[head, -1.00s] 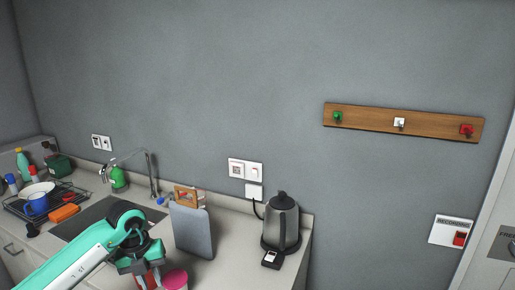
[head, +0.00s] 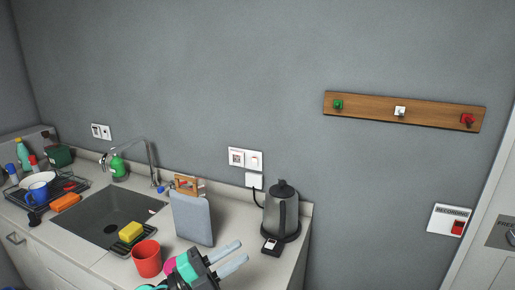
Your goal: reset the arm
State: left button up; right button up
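My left gripper (head: 243,250) is at the bottom centre of the head view, with its teal and black wrist at the lower edge. Its two pale grey fingers point right and slightly up, with a gap between them. Nothing shows between them. It is in front of the grey board and near the counter's right end. It is right of a red mug (head: 146,259) and partly covers a pink item (head: 170,266). Most of the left arm is below the picture. My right gripper is not in view.
A sink (head: 95,220) with a yellow sponge (head: 130,231) beside it is at left. A grey board (head: 191,220) stands upright near a kettle (head: 281,212). A dish rack (head: 15,196) is far left. A wooden hook rail (head: 430,112) hangs on the wall.

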pick_arm(q)
jog(key=w+a+f+n+t+y, duration=0.1)
jog(key=a+f+n+t+y, duration=0.2)
jog(key=a+n+t+y, duration=1.05)
jog(key=s+a+f+n+g+y, duration=0.25)
jog(key=f+n+g, duration=0.2)
jog(key=f, duration=0.25)
jog(key=s+a+f+n+g+y, duration=0.2)
jog(key=s+f+n+g+y, duration=0.2)
jog(key=f+n, duration=0.2)
jog(key=s+f+n+g+h, duration=0.1)
jog(key=s+f+g, duration=0.5)
jog(key=s, duration=0.4)
jog(key=s+f+n+g, duration=0.1)
jog(key=s+f+g, duration=0.45)
jog(key=s, duration=0.45)
notch_tip(320, 180, down, 31)
jog(key=s+g, duration=0.1)
jog(key=s+a+f+g, duration=0.1)
jog(key=s+a+f, duration=0.2)
jog(key=s+f, duration=1.6)
jog(key=shift+s+f+m, duration=0.15)
jog(key=shift+f+m, duration=0.25)
jog(key=shift+f, duration=0.15)
